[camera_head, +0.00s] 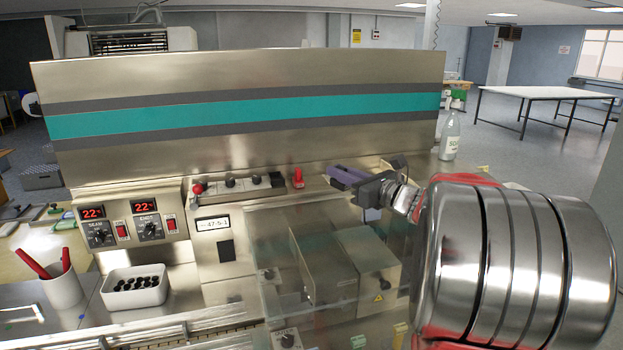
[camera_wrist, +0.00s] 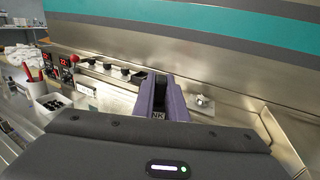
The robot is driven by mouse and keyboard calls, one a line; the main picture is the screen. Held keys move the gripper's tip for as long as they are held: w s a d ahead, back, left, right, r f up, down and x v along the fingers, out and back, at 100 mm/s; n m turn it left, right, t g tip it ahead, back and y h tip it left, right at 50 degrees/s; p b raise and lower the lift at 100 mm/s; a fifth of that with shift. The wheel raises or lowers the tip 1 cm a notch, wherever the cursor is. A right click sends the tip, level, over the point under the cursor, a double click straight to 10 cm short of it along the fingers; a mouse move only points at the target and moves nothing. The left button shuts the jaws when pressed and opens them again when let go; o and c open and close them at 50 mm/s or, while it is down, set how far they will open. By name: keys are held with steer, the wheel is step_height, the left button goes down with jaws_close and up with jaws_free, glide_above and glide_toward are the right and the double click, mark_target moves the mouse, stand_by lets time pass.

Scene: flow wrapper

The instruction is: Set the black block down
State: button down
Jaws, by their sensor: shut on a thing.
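My gripper (camera_head: 338,174) has purple fingers and reaches in from the right, over the top ledge of the steel machine (camera_head: 190,170). In the wrist view my gripper (camera_wrist: 160,82) points toward the back panel, its fingers shut on the black block (camera_wrist: 161,88). Only a dark strip of the block shows between the fingers. In the head view I cannot make out the block apart from the fingers. I cannot tell whether the block touches the ledge.
A red knob (camera_head: 298,178) and a row of black knobs (camera_head: 231,182) stand left of my gripper. A clear bottle (camera_head: 450,133) is at the back right. A clear guard (camera_head: 300,260) covers the lower front. A white bin (camera_head: 134,290) of black pieces and a cup (camera_head: 63,291) are at left.

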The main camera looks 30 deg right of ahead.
steer(key=shift+w+d+f, duration=0.35)
steer(key=shift+w+d, duration=0.4)
steer(key=shift+w, duration=2.25)
steer(key=shift+w+d+f, duration=0.3)
steer(key=shift+w+d, duration=0.5)
steer(key=shift+w, duration=2.25)
steer(key=shift+w+d+f, duration=0.35)
steer(key=shift+w+d, duration=0.4)
steer(key=shift+w, duration=2.25)
step_height(320, 180, down, 4)
steer(key=shift+w+f, duration=0.15)
steer(key=shift+f, duration=0.35)
steer(key=c, duration=1.8)
jaws_free()
steer(key=shift+o, duration=0.2)
